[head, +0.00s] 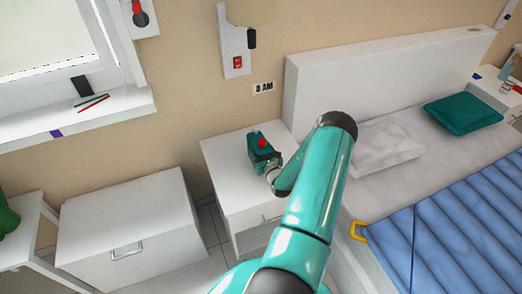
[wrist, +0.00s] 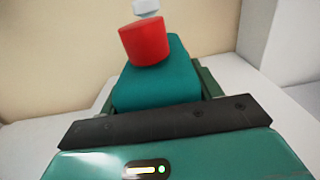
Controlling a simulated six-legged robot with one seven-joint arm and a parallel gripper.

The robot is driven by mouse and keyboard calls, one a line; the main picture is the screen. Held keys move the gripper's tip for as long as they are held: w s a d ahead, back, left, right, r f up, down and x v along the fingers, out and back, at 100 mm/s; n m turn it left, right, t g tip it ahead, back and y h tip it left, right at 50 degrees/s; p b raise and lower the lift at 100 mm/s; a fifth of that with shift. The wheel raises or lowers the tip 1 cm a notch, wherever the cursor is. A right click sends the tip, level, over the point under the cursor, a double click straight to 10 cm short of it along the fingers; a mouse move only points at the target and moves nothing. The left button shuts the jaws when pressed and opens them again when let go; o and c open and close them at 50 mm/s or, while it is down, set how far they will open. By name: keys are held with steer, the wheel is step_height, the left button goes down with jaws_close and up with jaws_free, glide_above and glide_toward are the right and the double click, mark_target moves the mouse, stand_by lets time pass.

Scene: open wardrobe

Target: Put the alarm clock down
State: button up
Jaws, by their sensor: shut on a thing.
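The alarm clock (head: 252,147) is a teal block with a red button on top. My gripper (head: 266,161) is shut on it over the white nightstand (head: 222,152) beside the bed. The wrist view shows the teal clock body (wrist: 155,82) between the fingers, with the red button and a small pale knob above it. The clock looks roughly upright. My gripper hides part of it, and I cannot tell whether its base touches the nightstand top.
The bed's white headboard (head: 380,75) stands right of the nightstand. A white cabinet (head: 130,220) stands to its left. The nightstand top around the clock looks clear.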

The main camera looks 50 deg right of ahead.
steer(key=o, duration=1.5)
steer(key=shift+f, duration=0.1)
